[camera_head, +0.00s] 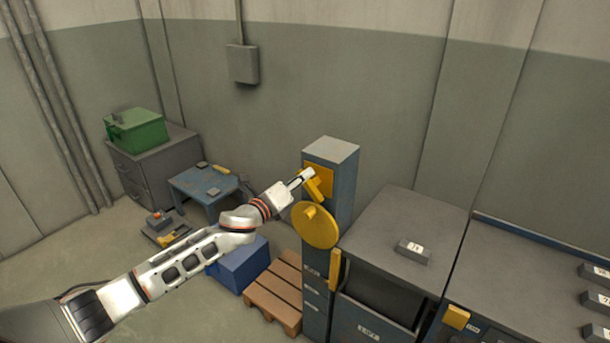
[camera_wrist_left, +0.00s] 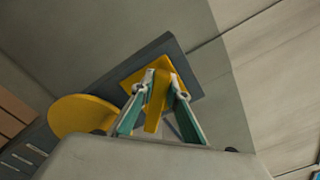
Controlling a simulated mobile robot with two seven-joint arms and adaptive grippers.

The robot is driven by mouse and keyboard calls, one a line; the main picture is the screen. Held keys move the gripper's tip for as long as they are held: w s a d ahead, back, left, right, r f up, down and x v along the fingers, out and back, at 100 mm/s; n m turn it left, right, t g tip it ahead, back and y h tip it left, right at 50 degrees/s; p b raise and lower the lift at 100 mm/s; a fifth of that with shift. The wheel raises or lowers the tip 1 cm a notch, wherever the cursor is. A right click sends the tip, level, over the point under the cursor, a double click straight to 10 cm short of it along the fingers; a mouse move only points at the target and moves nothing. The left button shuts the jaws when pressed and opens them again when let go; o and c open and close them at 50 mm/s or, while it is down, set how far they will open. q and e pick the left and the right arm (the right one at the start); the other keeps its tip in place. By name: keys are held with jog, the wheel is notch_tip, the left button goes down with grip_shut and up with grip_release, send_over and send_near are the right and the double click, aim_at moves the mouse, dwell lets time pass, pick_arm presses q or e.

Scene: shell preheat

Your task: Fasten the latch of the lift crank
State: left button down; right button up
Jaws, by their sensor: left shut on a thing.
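The lift crank's yellow disc (camera_head: 315,225) is mounted on the front of a tall blue-grey post (camera_head: 341,180). Its edge also shows in the left wrist view (camera_wrist_left: 85,115). Above the disc is a yellow plate (camera_head: 325,174) with a yellow latch lever (camera_wrist_left: 155,112) standing out from it. My left gripper (camera_wrist_left: 160,82) is shut on the lever, with one finger on each side of it. In the head view my left gripper (camera_head: 309,174) reaches the upper part of the post and partly hides the lever. My right gripper is not in view.
A grey cabinet (camera_head: 420,215) with a small labelled block (camera_head: 413,252) stands right of the post. A wooden pallet (camera_head: 274,293) and a blue box (camera_head: 240,268) lie left of its foot. A blue table (camera_head: 205,186) and a green box (camera_head: 136,130) are farther back.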

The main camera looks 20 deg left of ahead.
pick_arm(q)
jog(key=shift+a+f+n, duration=0.2)
jog(key=shift+n, duration=0.8)
jog(key=shift+w+a+f+n+p, duration=0.1)
jog(key=shift+f+n+p, duration=0.25)
jog(key=shift+n, duration=0.55)
jog(key=shift+a+f+n+p, duration=0.1)
jog(key=shift+f+n+p, duration=0.1)
jog(key=shift+n, duration=0.4)
jog(key=shift+f+n+p, duration=0.1)
jog(key=shift+n+p, duration=0.1)
jog(key=shift+n, duration=0.4)
jog(key=shift+f+n+p, duration=0.25)
jog(key=shift+n+p, duration=0.1)
jog(key=shift+n, duration=0.85)
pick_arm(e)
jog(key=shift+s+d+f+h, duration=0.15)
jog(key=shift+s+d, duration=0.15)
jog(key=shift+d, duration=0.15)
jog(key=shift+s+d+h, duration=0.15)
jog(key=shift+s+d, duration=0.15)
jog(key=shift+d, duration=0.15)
pick_arm(q)
jog(key=shift+f, duration=0.1)
jog(key=c, duration=2)
grip_release()
jog(key=shift+o, duration=0.2)
